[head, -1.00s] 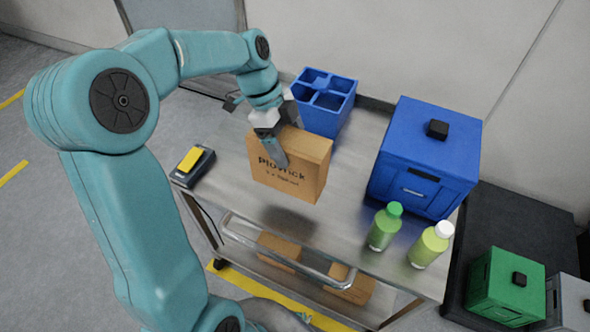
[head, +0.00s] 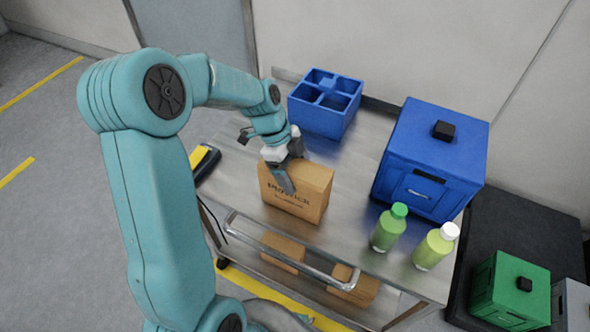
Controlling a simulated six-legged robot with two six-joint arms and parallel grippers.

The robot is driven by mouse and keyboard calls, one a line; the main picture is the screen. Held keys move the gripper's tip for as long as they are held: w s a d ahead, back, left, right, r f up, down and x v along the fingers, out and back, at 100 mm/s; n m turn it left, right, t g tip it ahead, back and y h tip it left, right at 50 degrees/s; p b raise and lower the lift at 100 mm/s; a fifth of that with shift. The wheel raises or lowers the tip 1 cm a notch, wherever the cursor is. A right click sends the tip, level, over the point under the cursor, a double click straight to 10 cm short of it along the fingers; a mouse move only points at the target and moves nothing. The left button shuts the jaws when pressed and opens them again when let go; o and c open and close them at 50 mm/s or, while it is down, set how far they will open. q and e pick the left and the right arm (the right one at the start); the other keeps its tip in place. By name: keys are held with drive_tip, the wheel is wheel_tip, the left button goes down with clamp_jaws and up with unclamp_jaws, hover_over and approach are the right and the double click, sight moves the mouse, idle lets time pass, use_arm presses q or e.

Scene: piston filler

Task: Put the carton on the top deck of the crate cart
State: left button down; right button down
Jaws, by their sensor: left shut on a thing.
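The brown carton (head: 291,197) with dark printing is upright at the front left of the crate cart's steel top deck (head: 345,185). My left gripper (head: 287,170) is shut on the carton from above, with one grey finger against its printed face. The other finger is hidden behind the carton. The carton's base is at or very close to the deck; I cannot tell if it touches. My right gripper is out of view.
A blue divided crate (head: 325,105) stands behind the carton. A blue lidded box (head: 430,165) and two bottles, green-capped (head: 389,230) and white-capped (head: 435,248), stand right. A black-and-yellow device (head: 205,160) is left. Cartons (head: 283,250) lie below. A rail (head: 290,250) runs along the front.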

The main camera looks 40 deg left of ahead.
use_arm(q)
unclamp_jaws()
drive_tip(key=shift+w+f, duration=0.1)
drive_tip(key=shift+f, duration=0.05)
drive_tip(key=shift+r, duration=0.25)
drive_tip(key=v, duration=1.1)
drive_tip(key=shift+a+r+p, duration=0.25)
drive_tip(key=shift+r+p, duration=0.05)
drive_tip(key=shift+r, duration=0.05)
